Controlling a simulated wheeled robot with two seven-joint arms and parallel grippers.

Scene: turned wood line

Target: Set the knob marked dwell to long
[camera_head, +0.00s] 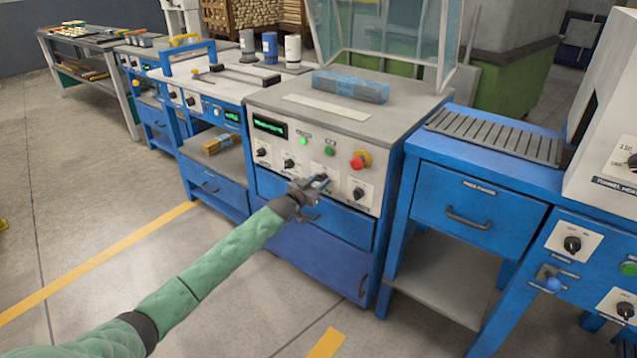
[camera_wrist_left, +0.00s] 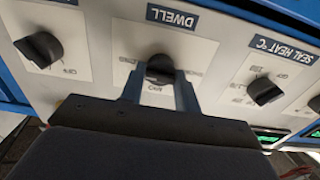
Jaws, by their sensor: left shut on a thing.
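The dwell knob (camera_wrist_left: 160,66) is a black knob on a white plate, under a dark label reading DWELL that appears upside down in the left wrist view. My left gripper (camera_wrist_left: 160,88) has one finger on each side of this knob and is shut on it. The markings around the knob are too small and partly covered to read surely. In the head view my left gripper (camera_head: 318,184) is at the front panel of the blue machine and largely covers the knob. My right gripper is not in view.
The seal heat knob (camera_wrist_left: 264,91) and another knob (camera_wrist_left: 40,50) flank the dwell knob closely. A red stop button (camera_head: 361,159) and green buttons sit above on the panel. A drawer handle (camera_head: 308,215) is just below my left gripper. Floor in front is clear.

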